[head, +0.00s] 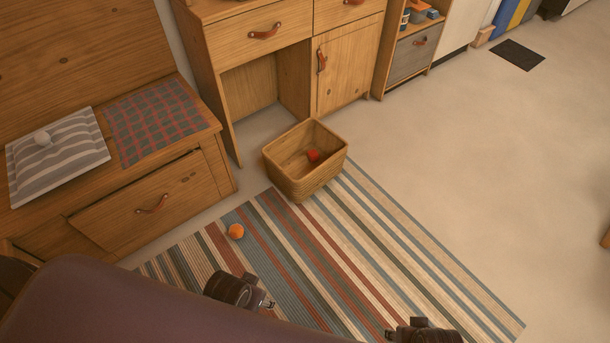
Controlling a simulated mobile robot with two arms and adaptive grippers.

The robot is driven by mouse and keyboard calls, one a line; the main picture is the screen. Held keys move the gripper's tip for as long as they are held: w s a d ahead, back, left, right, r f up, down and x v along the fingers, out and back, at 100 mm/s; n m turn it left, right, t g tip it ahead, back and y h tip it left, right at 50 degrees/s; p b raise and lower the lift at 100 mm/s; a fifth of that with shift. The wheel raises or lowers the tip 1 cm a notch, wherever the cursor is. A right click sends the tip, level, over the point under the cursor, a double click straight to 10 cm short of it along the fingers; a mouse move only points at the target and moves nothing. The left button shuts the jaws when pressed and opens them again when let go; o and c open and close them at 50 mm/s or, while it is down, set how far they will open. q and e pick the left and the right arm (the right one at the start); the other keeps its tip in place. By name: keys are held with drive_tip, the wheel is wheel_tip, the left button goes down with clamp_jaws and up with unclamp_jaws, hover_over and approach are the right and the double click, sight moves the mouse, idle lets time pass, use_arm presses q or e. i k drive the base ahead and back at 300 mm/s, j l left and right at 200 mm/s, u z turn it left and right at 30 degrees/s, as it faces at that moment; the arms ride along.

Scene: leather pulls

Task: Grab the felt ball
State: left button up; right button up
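Several ball-like things are in the head view, and I cannot tell by material which is felt. An orange ball (236,231) lies on the striped rug (390,235). A pale grey-white ball (42,138) rests on the striped cushion (62,165) on the bench. A small red thing (314,155) lies in the basket (302,184); its shape is unclear. My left gripper (268,303) is at the bottom, below and right of the orange ball and apart from it. My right gripper (391,334) is at the bottom edge, partly cut off. Neither visibly holds anything; finger openings are unclear.
The wooden bench (215,150) stands at left, its drawer (150,205) seemingly a little open, with a checked cloth (155,122) on top. A wooden desk (255,45) and cabinets line the back. A dark mat (517,55) lies far right. The floor at right is mostly clear.

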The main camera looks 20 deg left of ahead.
sight(235, 231)
drive_tip(key=u, duration=1.25)
